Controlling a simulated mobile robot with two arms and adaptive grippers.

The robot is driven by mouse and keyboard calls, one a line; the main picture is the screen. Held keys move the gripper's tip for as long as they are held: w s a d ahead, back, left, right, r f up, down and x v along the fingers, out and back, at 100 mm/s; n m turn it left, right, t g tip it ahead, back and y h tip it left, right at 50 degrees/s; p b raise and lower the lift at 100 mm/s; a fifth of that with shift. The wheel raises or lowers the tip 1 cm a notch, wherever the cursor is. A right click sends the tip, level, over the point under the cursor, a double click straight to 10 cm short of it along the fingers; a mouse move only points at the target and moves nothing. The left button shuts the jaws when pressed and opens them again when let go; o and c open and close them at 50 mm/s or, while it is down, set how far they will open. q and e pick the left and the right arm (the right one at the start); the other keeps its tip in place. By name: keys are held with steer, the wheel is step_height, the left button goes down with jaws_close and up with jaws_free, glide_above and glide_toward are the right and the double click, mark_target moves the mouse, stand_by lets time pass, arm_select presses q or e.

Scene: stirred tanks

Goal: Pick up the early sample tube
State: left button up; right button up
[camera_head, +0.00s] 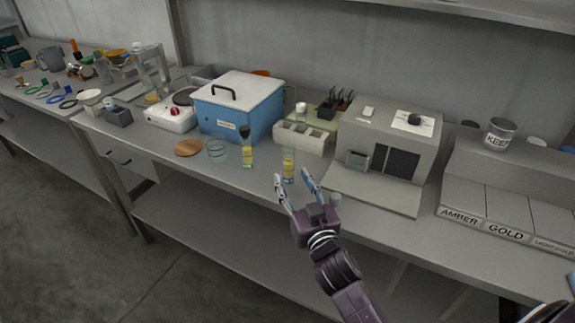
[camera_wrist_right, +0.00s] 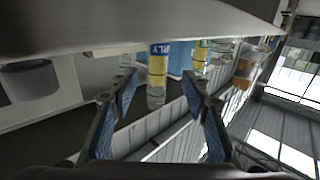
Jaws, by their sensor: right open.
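In the wrist view the tube appears between the open fingers (camera_wrist_right: 160,85), with no clear contact. A second tube (camera_head: 247,155) with a yellow label and dark top stands to its left. My left gripper is not in view.
Behind the tube stand a pale rack (camera_head: 302,138) and a blue box (camera_head: 238,110). A grey machine (camera_head: 386,150) is close on the right. A glass beaker (camera_head: 216,151) and wooden disc (camera_head: 188,147) lie left. Labelled bins (camera_head: 508,232) stand far right.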

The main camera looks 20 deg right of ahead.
mark_target(290, 170)
steer(key=w, duration=0.2)
steer(key=w+p, duration=0.1)
steer(key=w, duration=0.1)
steer(key=shift+d+r, duration=0.3)
steer(key=shift+d, duration=0.05)
steer(key=shift+w+f, duration=0.1)
steer(key=shift+w, duration=0.5)
jaws_close()
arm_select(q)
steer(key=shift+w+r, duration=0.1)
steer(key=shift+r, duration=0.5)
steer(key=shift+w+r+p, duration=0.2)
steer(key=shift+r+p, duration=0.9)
arm_select(e)
step_height(290, 170, up, 20)
